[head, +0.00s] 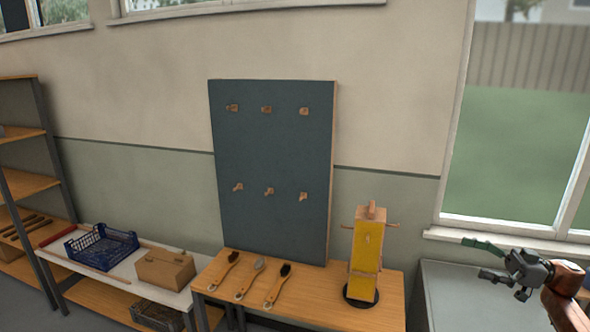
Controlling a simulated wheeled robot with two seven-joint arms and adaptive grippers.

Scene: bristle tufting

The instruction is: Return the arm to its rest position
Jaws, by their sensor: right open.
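My right gripper (484,258) is at the right side of the head view, in front of the window and above a grey cabinet. Its fingers point left and are spread apart, with nothing seen between them. The upper finger looks green and the lower one dark. My right arm (562,290) comes in from the lower right edge. My left gripper is out of view.
A wooden table (330,290) holds three brushes (272,284) and a yellow stand (367,255) with side pegs. A dark pegboard (270,150) rises behind. A blue crate (102,246) and a cardboard box (165,269) sit left. The grey cabinet top (450,285) looks clear.

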